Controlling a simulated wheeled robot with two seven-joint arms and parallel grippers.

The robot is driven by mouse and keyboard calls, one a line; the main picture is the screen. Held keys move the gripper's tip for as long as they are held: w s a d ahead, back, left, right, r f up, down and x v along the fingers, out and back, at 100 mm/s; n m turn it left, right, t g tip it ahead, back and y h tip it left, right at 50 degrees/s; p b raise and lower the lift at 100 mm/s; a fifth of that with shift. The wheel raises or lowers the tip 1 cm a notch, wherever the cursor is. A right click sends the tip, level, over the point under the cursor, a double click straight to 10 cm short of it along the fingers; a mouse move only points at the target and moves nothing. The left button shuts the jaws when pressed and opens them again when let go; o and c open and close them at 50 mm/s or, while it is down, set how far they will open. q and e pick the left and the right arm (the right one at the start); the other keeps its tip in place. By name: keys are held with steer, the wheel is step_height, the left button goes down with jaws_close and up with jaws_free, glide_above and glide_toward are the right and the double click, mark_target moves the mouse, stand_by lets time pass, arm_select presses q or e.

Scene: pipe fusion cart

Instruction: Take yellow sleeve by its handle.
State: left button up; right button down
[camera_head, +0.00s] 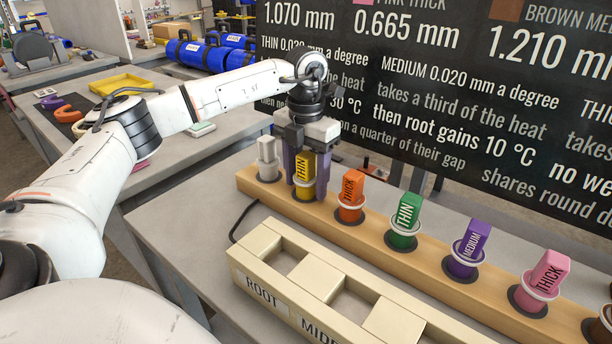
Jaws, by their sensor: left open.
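The yellow sleeve (304,178) stands upright in the wooden rack (338,228), between a grey-white sleeve and an orange one. Its label reads THIN. My left gripper (306,182) points down over it, with its purple fingers on either side of the yellow handle. The fingers are open, and whether they touch the handle cannot be told. The lower part of the sleeve sits in a dark ring in the rack. My right gripper is not in view.
The rack also holds grey-white (267,158), orange (351,196), green (405,222), purple (467,250) and pink (542,282) sleeves. A cream block with ROOT lettering (262,292) lies in front. A black sign (440,80) stands behind.

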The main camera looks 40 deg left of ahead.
arm_select(q)
steer(key=shift+f, duration=0.2)
steer(key=c, duration=0.9)
steer(key=shift+r, duration=0.15)
